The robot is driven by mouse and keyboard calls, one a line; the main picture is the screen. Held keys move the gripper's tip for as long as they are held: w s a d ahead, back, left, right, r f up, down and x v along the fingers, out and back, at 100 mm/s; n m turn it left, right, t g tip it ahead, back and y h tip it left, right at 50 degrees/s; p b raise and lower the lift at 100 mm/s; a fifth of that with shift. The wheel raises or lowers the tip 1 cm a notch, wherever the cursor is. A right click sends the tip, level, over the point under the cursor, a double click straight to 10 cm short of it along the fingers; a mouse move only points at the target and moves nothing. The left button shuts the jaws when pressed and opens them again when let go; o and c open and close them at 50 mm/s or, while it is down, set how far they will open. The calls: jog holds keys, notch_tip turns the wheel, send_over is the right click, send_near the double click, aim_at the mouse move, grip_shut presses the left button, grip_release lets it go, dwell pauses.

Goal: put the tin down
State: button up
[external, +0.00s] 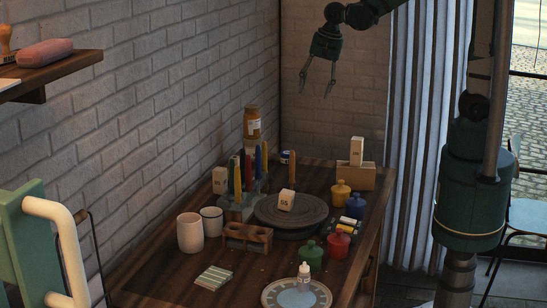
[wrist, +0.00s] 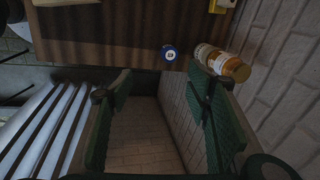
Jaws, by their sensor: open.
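A small round blue tin (wrist: 169,53) with a pale centre stands on the wooden table in the wrist view, close to the table's edge. In the external view, the dark blue tin (external: 286,156) with a pale label is at the back of the table, partly hidden by a brown upright thing in front. My gripper (external: 318,87) is high above the back of the table, fingers spread and pointing down, with nothing between them. In the wrist view my gripper's green fingers (wrist: 152,85) are wide apart and clear of the tin.
Amber jars (wrist: 222,62) stand beside the tin; the upper jar (external: 252,123) rises tall at the table's back left. A turntable (external: 290,222) with a white block is in front. A cardboard box (external: 355,177) stands to the right. The brick wall is close behind.

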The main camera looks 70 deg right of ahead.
jog(key=s+a+r+n+t, duration=0.1)
jog(key=s+r+n+t, duration=0.1)
jog(key=s+n, duration=0.6)
jog(key=s+a+r+n+t, duration=0.1)
jog(key=s+r+n, duration=0.3)
jog(key=s+n, duration=0.4)
jog(key=shift+s+a+r+t, duration=0.2)
jog(key=shift+s+a+t, duration=0.35)
jog(key=shift+s, duration=1.4)
jog(key=shift+d, duration=0.15)
jog(key=shift+f, duration=0.25)
